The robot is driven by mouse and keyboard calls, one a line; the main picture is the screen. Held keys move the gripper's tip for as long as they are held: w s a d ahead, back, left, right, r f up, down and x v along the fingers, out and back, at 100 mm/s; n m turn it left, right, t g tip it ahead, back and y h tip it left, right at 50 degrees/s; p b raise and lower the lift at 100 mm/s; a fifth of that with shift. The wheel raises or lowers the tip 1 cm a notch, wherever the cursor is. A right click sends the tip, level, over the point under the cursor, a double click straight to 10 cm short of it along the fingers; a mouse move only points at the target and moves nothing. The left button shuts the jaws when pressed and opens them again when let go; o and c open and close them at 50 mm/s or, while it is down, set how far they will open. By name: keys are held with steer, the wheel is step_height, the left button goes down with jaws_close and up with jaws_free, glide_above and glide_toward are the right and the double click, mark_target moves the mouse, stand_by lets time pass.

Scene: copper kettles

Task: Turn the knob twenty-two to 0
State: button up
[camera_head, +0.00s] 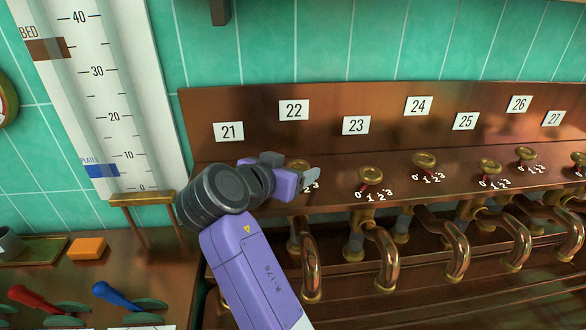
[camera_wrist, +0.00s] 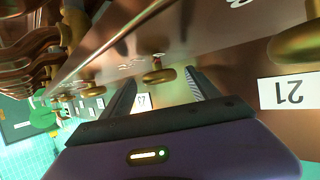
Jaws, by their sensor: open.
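The knob twenty-two (camera_head: 298,164) is a brass knob on the copper ledge below the label 22 (camera_head: 293,110). My gripper (camera_head: 290,168) is open at this knob, with one finger on either side. In the wrist view the knob (camera_wrist: 157,74) shows between the two fingertips (camera_wrist: 158,82); I cannot tell whether they touch it. The digits 2 and 3 of its scale show beside a finger in the head view; the rest is hidden by my gripper. I cannot read the knob's setting.
Knob twenty-three (camera_head: 370,175) and several more brass knobs line the ledge to the right, with curved copper spouts below. In the wrist view a brass knob (camera_wrist: 297,40) sits near the label 21 (camera_wrist: 288,93). A white scale board (camera_head: 110,100) stands at left.

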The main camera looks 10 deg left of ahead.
steer(key=shift+b+v, duration=0.65)
steer(key=shift+v, duration=3.25)
steer(key=shift+s+f, duration=0.1)
